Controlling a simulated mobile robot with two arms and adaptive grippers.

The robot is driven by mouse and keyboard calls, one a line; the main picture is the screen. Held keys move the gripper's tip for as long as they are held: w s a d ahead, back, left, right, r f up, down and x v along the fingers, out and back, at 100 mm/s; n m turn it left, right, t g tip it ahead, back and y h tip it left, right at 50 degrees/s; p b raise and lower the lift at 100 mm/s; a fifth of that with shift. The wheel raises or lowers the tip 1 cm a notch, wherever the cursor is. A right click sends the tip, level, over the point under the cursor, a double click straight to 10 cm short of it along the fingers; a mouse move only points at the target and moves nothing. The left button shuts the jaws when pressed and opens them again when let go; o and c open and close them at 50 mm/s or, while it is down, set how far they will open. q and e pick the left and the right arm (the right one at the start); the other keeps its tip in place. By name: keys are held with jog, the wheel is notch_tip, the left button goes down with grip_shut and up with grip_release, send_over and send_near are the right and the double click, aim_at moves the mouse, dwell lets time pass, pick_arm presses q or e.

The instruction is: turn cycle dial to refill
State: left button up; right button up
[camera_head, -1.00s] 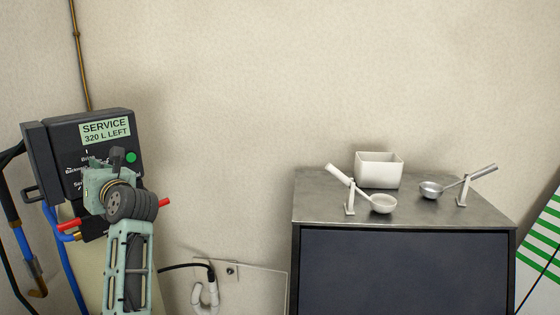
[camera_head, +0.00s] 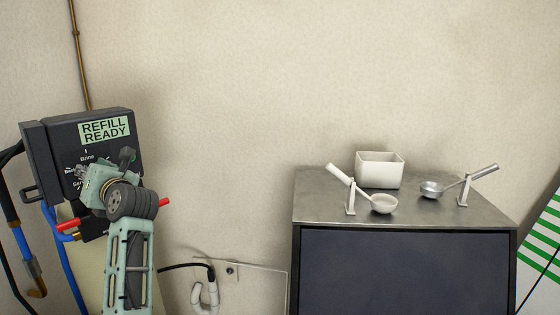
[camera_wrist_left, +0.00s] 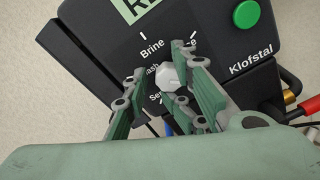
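The black control box (camera_head: 115,118) is at the left in the head view. Its green display (camera_head: 104,130) reads "REFILL READY". In the left wrist view the pale cycle dial (camera_wrist_left: 171,76) is on the box's face, among the labels "Brine", one ending in "ash", "Ser..." and one at the right that a finger partly covers. My left gripper (camera_wrist_left: 160,68) has its fingers on either side of the dial. A gap shows between the left finger and the dial; the right-side fingers lie close against it, contact unclear. In the head view my gripper hides the dial. My right gripper is out of view.
A green button (camera_wrist_left: 246,14) is on the box, right of the dial. A grey-topped cabinet (camera_head: 310,207) at the right holds a white bin (camera_head: 380,172) and two scoops on stands.

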pick_arm(q)
jog(key=shift+w+d+r, duration=0.15)
jog(key=shift+d+r, duration=0.2)
jog(key=shift+r, duration=0.2)
jog(key=v, duration=0.6)
jog(key=shift+f, duration=0.35)
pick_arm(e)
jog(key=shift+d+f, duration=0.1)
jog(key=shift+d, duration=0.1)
pick_arm(q)
jog(key=shift+w+d, duration=0.1)
jog(key=shift+d, duration=0.1)
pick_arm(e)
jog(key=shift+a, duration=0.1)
pick_arm(q)
jog(key=shift+d, duration=0.1)
